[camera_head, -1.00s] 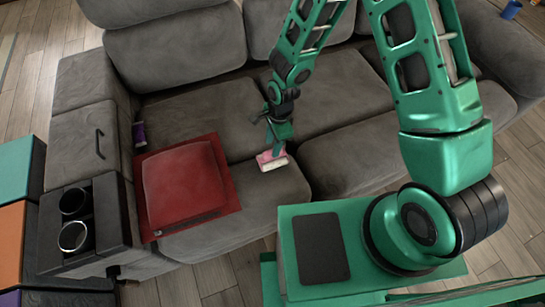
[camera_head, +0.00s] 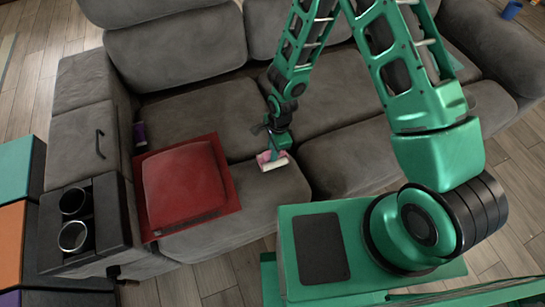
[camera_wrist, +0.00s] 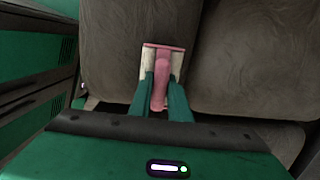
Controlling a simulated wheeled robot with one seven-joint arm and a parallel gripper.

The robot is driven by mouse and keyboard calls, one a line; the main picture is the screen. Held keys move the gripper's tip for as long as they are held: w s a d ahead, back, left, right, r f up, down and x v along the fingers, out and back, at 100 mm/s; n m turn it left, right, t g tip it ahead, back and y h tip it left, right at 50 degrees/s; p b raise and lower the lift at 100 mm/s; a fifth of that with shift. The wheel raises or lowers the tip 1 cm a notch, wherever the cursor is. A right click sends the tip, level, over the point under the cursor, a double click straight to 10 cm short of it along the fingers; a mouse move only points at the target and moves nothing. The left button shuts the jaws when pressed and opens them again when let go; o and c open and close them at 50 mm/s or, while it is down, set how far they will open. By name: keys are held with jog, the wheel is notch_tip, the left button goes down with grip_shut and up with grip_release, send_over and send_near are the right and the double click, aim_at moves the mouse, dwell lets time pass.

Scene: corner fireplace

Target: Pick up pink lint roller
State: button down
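The pink lint roller (camera_head: 273,160) lies on the front of the grey sofa's seat, with its pale roller head toward the front. In the wrist view the lint roller (camera_wrist: 162,64) shows its pink handle pointing toward me, between my two green fingers. My gripper (camera_head: 271,155) is low over the seat, right at the lint roller. In the wrist view my gripper (camera_wrist: 161,88) has one finger on each side of the handle. The fingers look very close to the handle, but I cannot tell whether they press on it.
The grey sofa (camera_head: 205,115) has a red cushion (camera_head: 185,185) on a red mat, left of the lint roller. The armrest console (camera_head: 90,217) has two cup holders. Seat space right of the lint roller is clear.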

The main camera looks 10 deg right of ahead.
jog(key=shift+r, duration=0.1)
jog(key=shift+r, duration=0.45)
jog(key=r, duration=0.3)
jog(key=shift+s+a+r, duration=0.15)
jog(key=shift+a+r, duration=0.05)
jog(key=shift+r, duration=0.05)
jog(key=s+a+r, duration=0.6)
jog(key=s+a, duration=0.1)
jog(key=s, duration=0.1)
jog(key=shift+s+a+r, duration=0.15)
jog(key=shift+a+r, duration=0.05)
jog(key=shift+a, duration=0.05)
jog(key=c, duration=2.4)
grip_release()
jog(key=shift+c, duration=0.2)
grip_shut()
